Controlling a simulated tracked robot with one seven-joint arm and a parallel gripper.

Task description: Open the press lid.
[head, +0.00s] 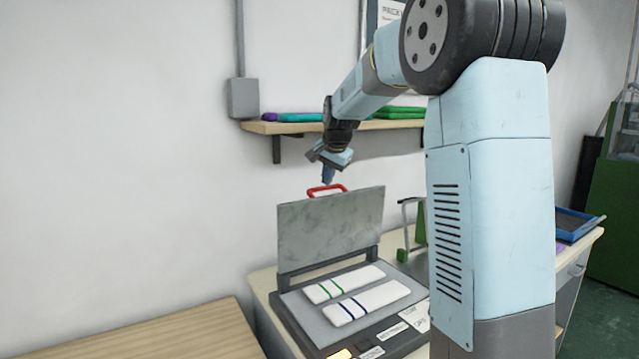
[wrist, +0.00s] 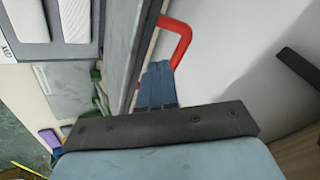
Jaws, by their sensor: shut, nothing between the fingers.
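The press lid (head: 330,230) is a grey plate standing nearly upright at the back of the press, so the press is open. Its red handle (head: 326,190) is on the top edge; in the wrist view the handle (wrist: 181,40) is beside the lid (wrist: 122,45), seen edge-on. The press base (head: 305,317) holds two white strips, one with green stripes (head: 345,284) and one with dark blue stripes (head: 375,300). My gripper (head: 327,180) is shut and empty, just above the handle. In the wrist view its blue fingers (wrist: 158,75) are close to the handle; I cannot tell whether they touch.
A wall shelf (head: 385,125) with folded coloured cloths is behind my gripper. A green-and-grey stand (head: 414,228) is right of the lid, and a blue tray (head: 577,224) is farther right. A wooden table (head: 165,325) at front left is clear.

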